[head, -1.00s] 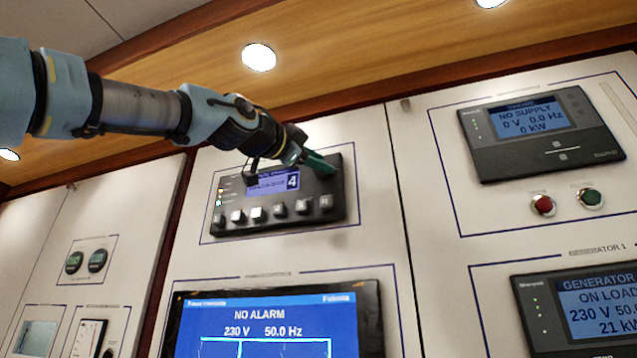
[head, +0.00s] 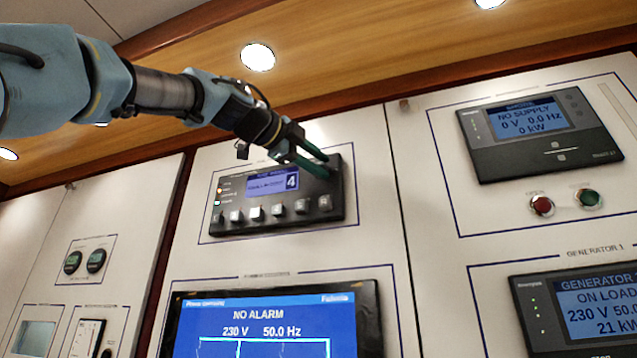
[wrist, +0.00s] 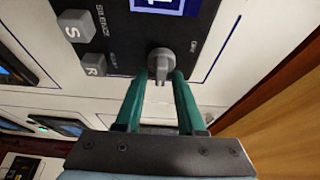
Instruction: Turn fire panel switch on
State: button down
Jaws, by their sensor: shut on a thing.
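The fire panel (head: 231,184) is a dark box with a small blue display reading 4 and a row of grey buttons, in the middle of the head view. Its switch is a grey rotary knob (wrist: 160,61), seen in the wrist view beside the label ON. My gripper (head: 322,167) is at the panel's upper right corner. In the wrist view the two green fingers of my gripper (wrist: 163,80) are on either side of the knob, shut on its grip. In the head view the fingers hide the knob.
A large blue screen (head: 270,318) is below the panel. A NO SUPPLY unit (head: 480,155) is to the right. A wooden ceiling strip (head: 370,60) runs above.

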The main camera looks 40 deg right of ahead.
jog(key=shift+a, duration=0.1)
dwell(0.3)
jog(key=c, duration=0.9)
grip_release()
jog(key=shift+w, duration=0.3)
jog(key=shift+s, duration=0.2)
jog(key=shift+a, duration=0.1)
jog(key=shift+s+a+b, duration=0.3)
jog(key=shift+a+b, duration=0.6)
jog(key=shift+a, duration=0.85)
jog(key=shift+s+a+b, duration=0.35)
jog(key=shift+a+b, duration=0.5)
jog(key=shift+a, duration=0.85)
jog(key=shift+s+a+b, duration=0.3)
jog(key=shift+a+b, duration=0.6)
jog(key=shift+a, duration=0.85)
